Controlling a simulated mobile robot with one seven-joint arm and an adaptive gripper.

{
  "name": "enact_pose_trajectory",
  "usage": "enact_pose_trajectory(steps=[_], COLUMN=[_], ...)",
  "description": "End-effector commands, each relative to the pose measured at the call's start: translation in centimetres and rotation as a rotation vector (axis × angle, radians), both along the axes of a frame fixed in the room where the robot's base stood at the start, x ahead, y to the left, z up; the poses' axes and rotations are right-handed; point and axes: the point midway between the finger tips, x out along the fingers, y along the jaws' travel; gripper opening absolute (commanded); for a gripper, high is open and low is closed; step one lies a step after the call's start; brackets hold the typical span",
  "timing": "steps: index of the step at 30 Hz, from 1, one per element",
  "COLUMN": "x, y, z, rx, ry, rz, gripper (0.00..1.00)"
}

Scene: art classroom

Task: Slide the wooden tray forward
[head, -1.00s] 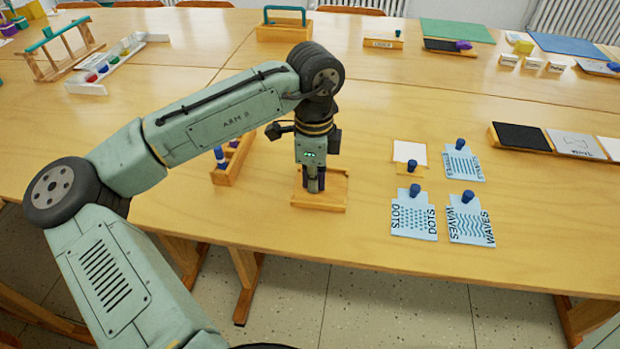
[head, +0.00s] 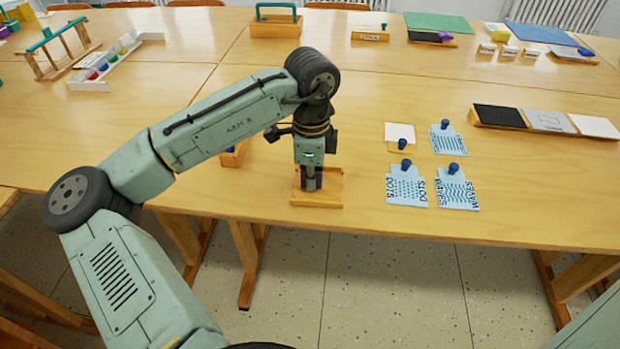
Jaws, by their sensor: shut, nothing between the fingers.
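The small wooden tray (head: 330,198) lies on the near part of the table, close to its front edge. It has low raised sides and a flat front lip. My gripper (head: 312,186) points straight down into the tray, with its fingers shut and nothing seen between them. The fingertips are within the tray's outline and hide part of its inside. I cannot tell whether they touch the tray's floor or a wall.
The wooden table (head: 270,190) is clear just right of the tray. Blue texture cards (head: 407,190) with blue knobs lie further right. A wooden holder (head: 235,154) stands left of the tray, partly hidden by my arm. A long rack (head: 545,122) lies at the right.

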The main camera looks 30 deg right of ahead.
Motion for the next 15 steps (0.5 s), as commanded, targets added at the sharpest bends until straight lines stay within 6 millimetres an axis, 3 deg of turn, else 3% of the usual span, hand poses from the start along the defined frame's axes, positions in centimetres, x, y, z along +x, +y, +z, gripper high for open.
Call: enact_pose_trajectory(steps=[6,15], x=[-0.32,-0.24], y=[0.13,0.10], z=[-0.49,-0.49], rx=[0.009,0.007], ry=[0.011,0.010], rz=[-0.005,-0.004], gripper=[0.00,0.20])
